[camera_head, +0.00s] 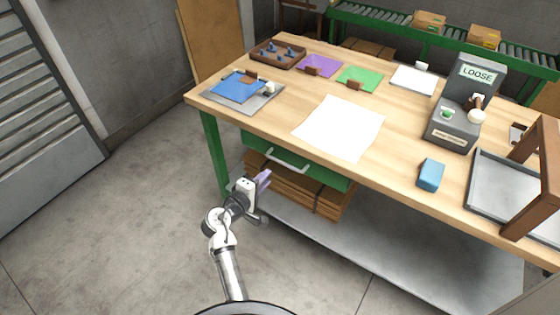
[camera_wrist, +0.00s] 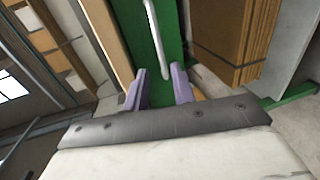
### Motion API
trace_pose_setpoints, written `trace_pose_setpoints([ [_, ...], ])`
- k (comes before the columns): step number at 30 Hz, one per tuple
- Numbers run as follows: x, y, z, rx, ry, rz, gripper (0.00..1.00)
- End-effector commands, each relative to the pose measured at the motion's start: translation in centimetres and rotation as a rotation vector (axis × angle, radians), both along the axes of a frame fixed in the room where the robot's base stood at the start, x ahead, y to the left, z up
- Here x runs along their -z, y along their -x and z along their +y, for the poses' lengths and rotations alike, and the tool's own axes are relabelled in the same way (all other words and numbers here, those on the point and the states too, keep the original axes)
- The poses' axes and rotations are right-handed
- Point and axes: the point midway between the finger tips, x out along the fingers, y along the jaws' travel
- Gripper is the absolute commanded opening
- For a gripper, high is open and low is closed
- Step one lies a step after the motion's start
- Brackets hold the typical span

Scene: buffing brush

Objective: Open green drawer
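The green drawer (camera_head: 318,174) is under the front edge of the wooden workbench and looks shut. Its pale bar handle (camera_head: 288,160) runs along the front. In the wrist view the handle (camera_wrist: 157,40) stands upright in the picture against the green front (camera_wrist: 142,45), ahead of the fingers. My gripper (camera_head: 264,180) is low in front of the drawer, below and left of the handle. In the wrist view my gripper (camera_wrist: 160,88) has its two purple fingers apart with nothing between them. The handle's near end appears just beyond the fingertips; I see no contact.
Cardboard stacks (camera_head: 310,192) lie below the drawer on the grey lower shelf (camera_head: 390,245). A green table leg (camera_head: 214,150) stands left of my gripper. A white sheet (camera_head: 340,127), blue block (camera_head: 431,174) and grey machine (camera_head: 452,128) are on the workbench (camera_head: 270,110). The floor at left is clear.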

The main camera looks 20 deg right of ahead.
Motion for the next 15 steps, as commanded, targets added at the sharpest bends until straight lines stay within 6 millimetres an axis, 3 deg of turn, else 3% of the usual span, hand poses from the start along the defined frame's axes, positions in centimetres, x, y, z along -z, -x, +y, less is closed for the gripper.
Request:
trace_pose_setpoints([
  [9,1.1,-4.3,-5.3,0.000,-0.001,-0.002,0.26],
  [15,1.8,-6.0,-7.5,-0.002,-0.002,-0.001,0.26],
])
